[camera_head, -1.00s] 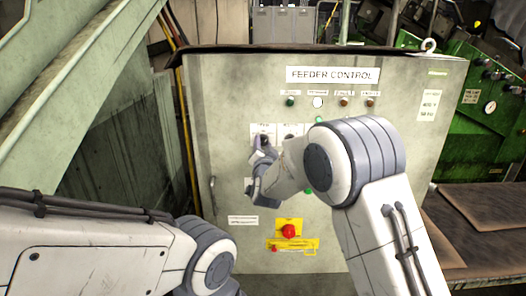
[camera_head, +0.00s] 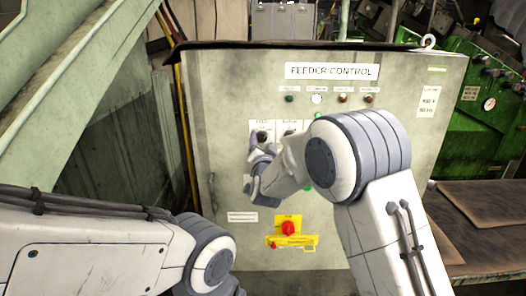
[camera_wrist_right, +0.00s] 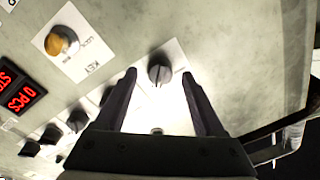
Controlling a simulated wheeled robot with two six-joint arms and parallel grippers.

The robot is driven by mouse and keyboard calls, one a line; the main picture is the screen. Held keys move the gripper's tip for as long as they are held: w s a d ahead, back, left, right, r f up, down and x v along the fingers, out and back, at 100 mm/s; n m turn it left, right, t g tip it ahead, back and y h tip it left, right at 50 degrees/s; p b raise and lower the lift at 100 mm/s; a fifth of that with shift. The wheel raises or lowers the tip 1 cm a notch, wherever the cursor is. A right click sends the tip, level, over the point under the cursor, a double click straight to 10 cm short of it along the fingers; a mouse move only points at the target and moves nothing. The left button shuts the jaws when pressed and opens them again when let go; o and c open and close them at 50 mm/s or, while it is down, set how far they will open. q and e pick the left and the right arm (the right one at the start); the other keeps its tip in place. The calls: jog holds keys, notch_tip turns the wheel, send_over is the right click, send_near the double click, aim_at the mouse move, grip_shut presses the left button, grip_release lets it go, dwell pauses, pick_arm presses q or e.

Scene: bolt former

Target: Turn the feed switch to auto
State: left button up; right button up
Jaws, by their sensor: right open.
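The grey feeder control cabinet (camera_head: 225,100) faces me in the head view. A black rotary switch (camera_head: 262,136) on a white plate sits on the left of its face, with a second switch plate (camera_head: 290,134) beside it. My right gripper (camera_head: 260,148) is just below the left switch. In the right wrist view a black knob (camera_wrist_right: 160,70) with a pale pointer line on a white plate lies between the open fingertips of my right gripper (camera_wrist_right: 158,78). I see no contact. The switch lettering is too small to read. My left gripper is out of view.
A brass key switch (camera_wrist_right: 62,42) and red displays (camera_wrist_right: 22,98) are beside the knob in the wrist view. Several black knobs lie lower left. In the head view, a red emergency button (camera_head: 288,228) is below and green machinery (camera_head: 475,130) stands right.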

jog(key=s+b, duration=0.2)
jog(key=s, duration=0.7)
jog(key=shift+s+d+f, duration=0.2)
jog(key=shift+f, duration=0.05)
jog(key=s+d+f+n+g, duration=0.5)
jog(key=s+d+f+g, duration=0.45)
jog(key=f, duration=0.35)
jog(key=s+d+f+n+g, duration=0.1)
jog(key=s+d+f+g, duration=0.25)
jog(key=s, duration=0.45)
jog(key=s+d+f+n+g, duration=0.1)
jog(key=s+d+f+g, duration=0.2)
jog(key=s+d, duration=0.3)
jog(key=s+a+r+n+g+p, duration=0.2)
jog(key=s+a+r+n+p, duration=0.5)
jog(key=s+a+r, duration=0.7)
jog(key=shift+s+a+g+p, duration=0.3)
jog(key=shift+s+a+p, duration=0.1)
jog(key=shift+s+p, duration=0.25)
